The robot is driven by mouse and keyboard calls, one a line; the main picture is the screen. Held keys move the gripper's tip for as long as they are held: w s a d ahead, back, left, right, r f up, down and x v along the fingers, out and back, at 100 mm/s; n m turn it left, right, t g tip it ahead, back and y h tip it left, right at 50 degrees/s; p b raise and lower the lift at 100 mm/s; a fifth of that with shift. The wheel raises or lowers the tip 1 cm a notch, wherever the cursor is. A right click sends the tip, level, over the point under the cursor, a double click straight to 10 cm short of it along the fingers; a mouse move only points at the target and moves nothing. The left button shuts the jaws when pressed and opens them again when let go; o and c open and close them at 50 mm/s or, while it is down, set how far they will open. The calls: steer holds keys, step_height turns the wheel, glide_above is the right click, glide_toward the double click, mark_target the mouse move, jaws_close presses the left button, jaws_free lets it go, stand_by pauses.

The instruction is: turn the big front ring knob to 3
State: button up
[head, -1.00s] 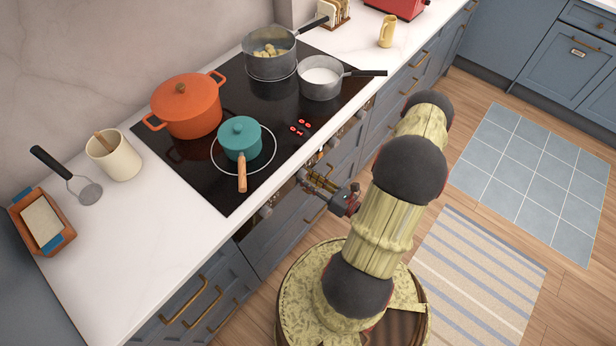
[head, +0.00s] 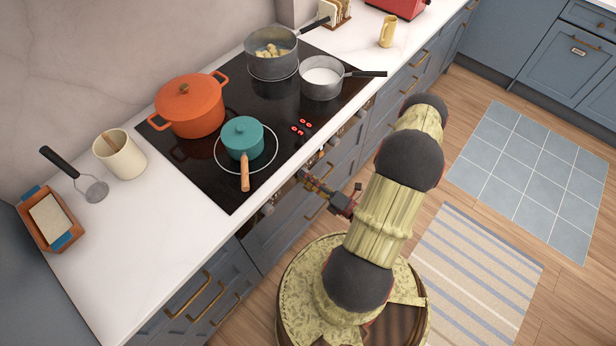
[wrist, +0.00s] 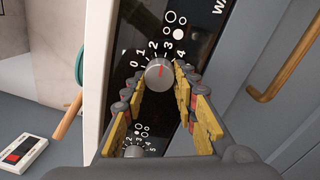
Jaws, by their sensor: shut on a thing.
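The ring knob (wrist: 158,72) is on the hob's front panel, with a dial marked 0, 1, 2, 3, 4 visible around it. Its red pointer line points up in the wrist view, about between the 2 and the 3, near the 3. My gripper (wrist: 156,86) is shut on this knob, one yellow finger on each side. In the head view my gripper (head: 309,181) is at the front panel and hides the knob. The red hob display (head: 301,128) appears to read 0 0 above and 0 3 below.
A second knob (wrist: 133,150) sits lower in the wrist view. On the hob (head: 285,105) stand a teal pan (head: 242,138) with its wooden handle towards the front edge, an orange pot (head: 190,108) and two grey pans. Open floor lies right of my arm.

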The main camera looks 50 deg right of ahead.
steer(key=shift+m, duration=0.7)
steer(key=o, duration=1.2)
steer(key=shift+c, duration=0.2)
steer(key=s+d, duration=0.1)
steer(key=s, duration=1.1)
steer(key=shift+f, duration=0.35)
